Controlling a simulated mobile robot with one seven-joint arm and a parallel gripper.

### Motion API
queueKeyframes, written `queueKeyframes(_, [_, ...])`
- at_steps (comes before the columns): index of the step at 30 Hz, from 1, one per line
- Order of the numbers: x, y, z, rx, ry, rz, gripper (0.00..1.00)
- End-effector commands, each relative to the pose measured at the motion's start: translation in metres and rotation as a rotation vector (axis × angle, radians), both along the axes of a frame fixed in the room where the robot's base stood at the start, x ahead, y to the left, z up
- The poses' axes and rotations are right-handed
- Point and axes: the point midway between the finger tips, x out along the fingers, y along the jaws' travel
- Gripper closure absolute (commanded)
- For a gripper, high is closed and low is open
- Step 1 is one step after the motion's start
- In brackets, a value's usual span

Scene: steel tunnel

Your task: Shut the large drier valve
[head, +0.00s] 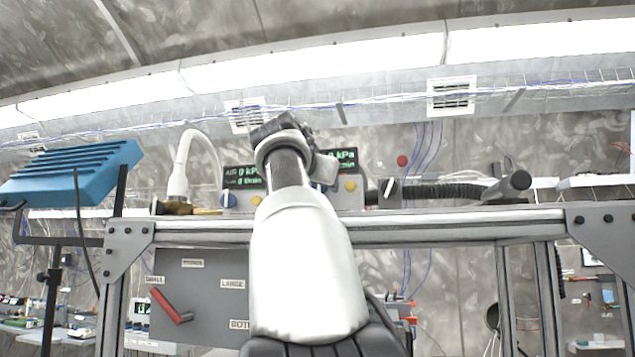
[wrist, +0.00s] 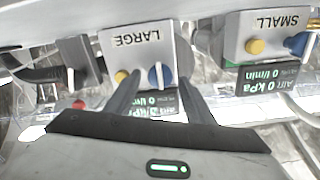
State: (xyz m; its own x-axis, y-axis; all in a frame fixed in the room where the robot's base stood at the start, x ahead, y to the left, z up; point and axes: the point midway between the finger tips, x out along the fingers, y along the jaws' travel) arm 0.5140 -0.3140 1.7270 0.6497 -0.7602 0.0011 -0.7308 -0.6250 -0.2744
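In the wrist view a grey box labelled LARGE (wrist: 142,42) carries a blue round knob with a white bar (wrist: 158,76) and a yellow button (wrist: 121,76). The white bar runs roughly up and down in that view. My gripper (wrist: 160,82) is open, its two dark fingers apart on either side of the blue knob. I cannot tell whether they touch it. In the head view my gripper (head: 290,140) is in front of the bench-top boxes and hides the LARGE box's blue knob. Its yellow button (head: 350,186) shows right of my arm.
A similar box labelled SMALL (wrist: 268,35) stands beside it, with its own blue knob (head: 228,200). A black switch with a white pointer (head: 389,188) and a dark hose (head: 440,191) are at the right. A panel with a red lever (head: 170,306) hangs below the frame rail.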

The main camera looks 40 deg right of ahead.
Motion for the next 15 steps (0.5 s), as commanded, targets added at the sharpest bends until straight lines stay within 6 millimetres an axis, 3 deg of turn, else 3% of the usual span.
queueKeyframes(8, [-0.003, 0.004, -0.001, 0.001, 0.0, 0.001, 0.51])
queueKeyframes(15, [-0.029, 0.037, -0.004, 0.0, -0.004, 0.007, 0.51])
